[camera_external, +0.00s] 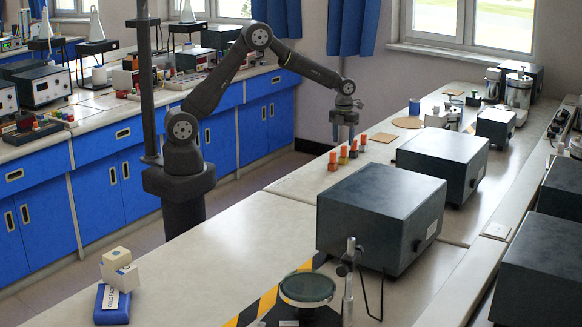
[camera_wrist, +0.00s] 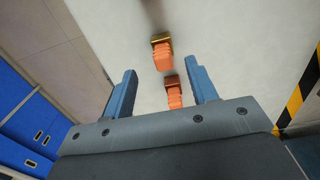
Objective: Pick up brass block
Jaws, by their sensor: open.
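A small block with a gold, brass-coloured end (camera_wrist: 160,38) and a ribbed orange part shows in the wrist view, just beyond my fingertips. In the external view, a block with a yellowish lower part (camera_external: 343,156) stands in a row of orange-topped blocks on the bench. My gripper (camera_external: 343,139) hangs above this row, pointing down. In the wrist view, my gripper (camera_wrist: 161,72) is open with two blue fingers spread apart. A second orange block with a copper-brown end (camera_wrist: 170,79) shows between the fingers. I cannot tell the height gap, and nothing is held.
A large dark grey box (camera_external: 380,215) stands in front of the row, with another box (camera_external: 442,160) to the right. The bench left of the row (camera_external: 290,190) is clear.

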